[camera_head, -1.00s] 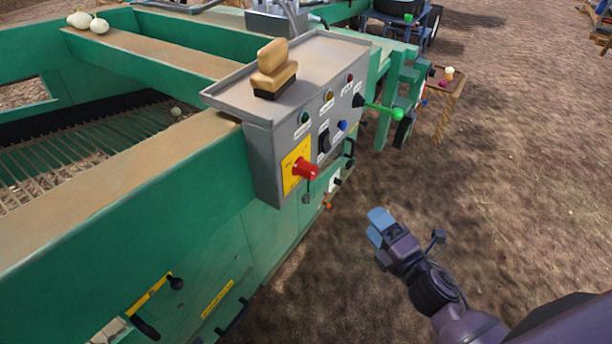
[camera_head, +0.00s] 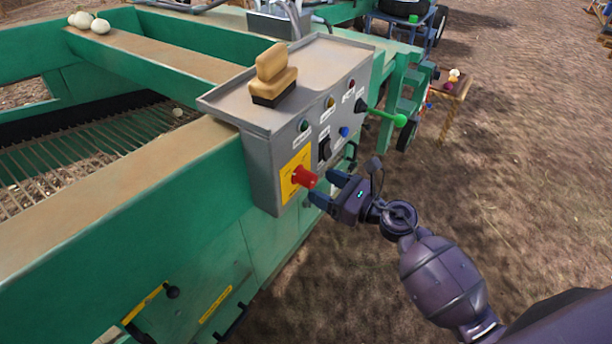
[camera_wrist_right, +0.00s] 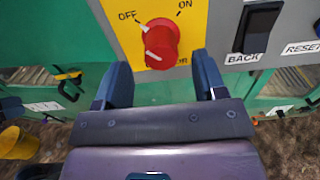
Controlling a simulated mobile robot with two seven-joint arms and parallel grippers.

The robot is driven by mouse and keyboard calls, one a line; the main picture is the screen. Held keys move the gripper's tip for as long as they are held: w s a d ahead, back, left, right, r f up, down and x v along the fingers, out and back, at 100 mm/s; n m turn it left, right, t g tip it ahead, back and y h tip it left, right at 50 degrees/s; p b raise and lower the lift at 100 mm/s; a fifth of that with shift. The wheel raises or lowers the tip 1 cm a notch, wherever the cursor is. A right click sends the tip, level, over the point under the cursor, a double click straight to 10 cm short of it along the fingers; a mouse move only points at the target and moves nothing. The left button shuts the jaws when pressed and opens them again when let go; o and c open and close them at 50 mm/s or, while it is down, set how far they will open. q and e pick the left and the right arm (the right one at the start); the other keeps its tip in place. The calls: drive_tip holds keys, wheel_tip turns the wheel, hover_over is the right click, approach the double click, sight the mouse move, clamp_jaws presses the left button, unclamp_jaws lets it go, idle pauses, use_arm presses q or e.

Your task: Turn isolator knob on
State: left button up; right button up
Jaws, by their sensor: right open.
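The red isolator knob (camera_head: 305,177) sits on a yellow plate (camera_head: 289,176) on the side of the grey control box (camera_head: 262,158). In the right wrist view the knob (camera_wrist_right: 161,44) has a white mark that points toward OFF; ON is printed at its upper right. My right gripper (camera_head: 322,186) is open, with its fingertips close to the knob's right side in the head view. In the right wrist view its two fingers stand either side below the knob, with nothing between them. My left gripper is not in view.
A black rocker switch (camera_wrist_right: 259,28) marked BACK is right of the knob. A green-tipped lever (camera_head: 400,120) sticks out farther along the box. Open ground is at the right.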

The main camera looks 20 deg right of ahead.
sight(314, 181)
drive_tip(key=shift+x, duration=2.75)
drive_tip(key=c, duration=0.9)
